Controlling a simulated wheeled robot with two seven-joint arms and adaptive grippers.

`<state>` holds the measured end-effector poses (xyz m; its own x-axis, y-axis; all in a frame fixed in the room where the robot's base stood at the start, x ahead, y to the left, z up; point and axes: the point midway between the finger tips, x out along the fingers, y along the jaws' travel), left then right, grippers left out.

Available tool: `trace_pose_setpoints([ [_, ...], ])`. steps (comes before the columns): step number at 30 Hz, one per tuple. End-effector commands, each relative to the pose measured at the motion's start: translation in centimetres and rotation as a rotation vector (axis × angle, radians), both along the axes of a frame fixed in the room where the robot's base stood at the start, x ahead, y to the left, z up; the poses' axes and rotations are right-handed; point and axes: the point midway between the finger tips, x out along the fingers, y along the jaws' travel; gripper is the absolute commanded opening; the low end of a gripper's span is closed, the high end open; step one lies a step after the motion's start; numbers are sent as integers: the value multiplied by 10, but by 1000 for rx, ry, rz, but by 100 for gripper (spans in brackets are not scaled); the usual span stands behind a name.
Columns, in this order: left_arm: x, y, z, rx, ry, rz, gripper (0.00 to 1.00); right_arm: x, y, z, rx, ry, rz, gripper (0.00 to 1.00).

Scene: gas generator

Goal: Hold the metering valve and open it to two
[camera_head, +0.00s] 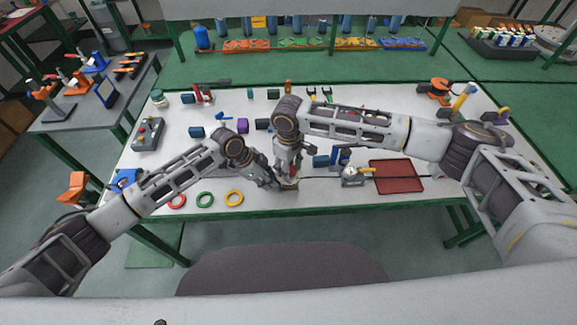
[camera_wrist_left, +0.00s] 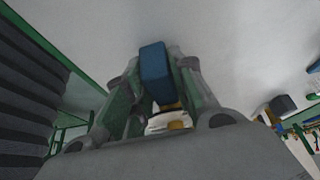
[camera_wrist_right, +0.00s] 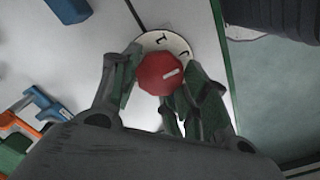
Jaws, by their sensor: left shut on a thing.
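The metering valve has a round red knob (camera_wrist_right: 160,74) with a white pointer mark, over a white dial (camera_wrist_right: 174,42). Two dark marks show on the dial; I cannot read them surely. The pointer lies toward the right side in the right wrist view. My right gripper (camera_wrist_right: 157,85) has a finger on each side of the knob; contact is unclear. In the head view my right gripper (camera_head: 288,174) points down at the valve near the front edge. My left gripper (camera_head: 272,184) reaches it from the left. In the left wrist view its fingers are shut on the valve's pale, brassy body (camera_wrist_left: 168,121), partly hidden.
A gauge (camera_head: 352,176) and red tray (camera_head: 396,177) are further right. Green (camera_head: 205,199) and yellow (camera_head: 234,198) rings lie at the front left.

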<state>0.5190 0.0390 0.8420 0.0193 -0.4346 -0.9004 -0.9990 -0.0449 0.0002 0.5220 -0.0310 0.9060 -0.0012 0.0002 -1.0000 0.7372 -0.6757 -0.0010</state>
Motion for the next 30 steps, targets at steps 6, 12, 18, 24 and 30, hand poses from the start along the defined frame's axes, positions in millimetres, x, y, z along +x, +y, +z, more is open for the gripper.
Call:
trace_pose_setpoints([
  [6, 0, 0, 0, 0, 0, 0, 0, 0, 0, 0, -1, -1, 0, 21],
  [12, 0, 0, 0, 1, 0, 0, 0, 0, 0, 0, -1, -1, 14, 21],
  [18, 0, 0, 0, 1, 0, -1, 0, 0, 0, 0, 1, -1, 61, 21],
  [24, 0, 0, 0, 1, 1, -1, 0, 0, 0, 0, 0, -1, 154, 21],
  [30, 0, 0, 0, 1, 1, -1, 0, 0, 1, 0, 2, -1, 283, 21],
])
